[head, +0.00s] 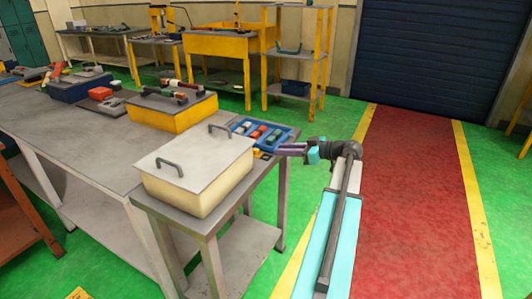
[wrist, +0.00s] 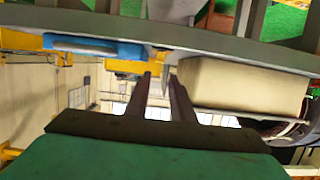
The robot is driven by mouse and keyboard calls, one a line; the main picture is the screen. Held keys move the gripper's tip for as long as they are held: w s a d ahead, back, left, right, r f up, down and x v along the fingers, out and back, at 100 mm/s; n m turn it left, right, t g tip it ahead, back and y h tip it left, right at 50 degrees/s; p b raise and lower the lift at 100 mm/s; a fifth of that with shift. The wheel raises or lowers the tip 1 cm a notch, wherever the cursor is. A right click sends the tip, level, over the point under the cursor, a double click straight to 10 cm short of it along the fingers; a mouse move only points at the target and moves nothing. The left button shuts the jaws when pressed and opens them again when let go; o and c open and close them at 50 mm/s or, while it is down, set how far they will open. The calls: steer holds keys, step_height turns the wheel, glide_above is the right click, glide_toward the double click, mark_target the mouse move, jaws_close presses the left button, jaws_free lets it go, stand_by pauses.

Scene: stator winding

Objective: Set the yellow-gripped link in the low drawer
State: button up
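My gripper (head: 281,150) reaches over the right end of the near bench, beside the blue tray. In the wrist view its two dark fingers (wrist: 166,85) stand apart with nothing clearly held between them, so it is open. A small yellow and dark piece (head: 262,154) lies at the bench edge near the fingertips. A yellow piece also shows ahead of the fingers in the wrist view (wrist: 125,68). I cannot tell whether either is the yellow-gripped link. I cannot make out the low drawer in either view.
A cream box (head: 195,172) with a grey lid and two dark handles stands close to my gripper. The blue tray (head: 288,143) holds several coloured pieces. A yellow box (head: 170,115) stands further along the bench (head: 60,130). The red floor lane (head: 410,190) is clear.

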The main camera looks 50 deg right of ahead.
steer(key=r, duration=0.1)
steer(key=s+r+g, duration=0.1)
steer(key=r+g+p, duration=0.1)
steer(key=shift+s+d+r+h, duration=0.2)
steer(key=shift+s+d+h, duration=0.1)
steer(key=p, duration=0.1)
glide_toward(257, 150)
steer(key=w, duration=0.2)
steer(key=shift+w+f, duration=0.35)
steer(key=shift+f, duration=0.05)
steer(key=shift+w+a+f, duration=0.15)
steer(key=shift+w+f, duration=0.05)
steer(key=shift+w, duration=0.2)
steer(key=shift+p+x, duration=0.95)
steer(key=shift+x, duration=1.6)
steer(key=shift+s+a+f, duration=0.1)
steer(key=shift+f, duration=0.1)
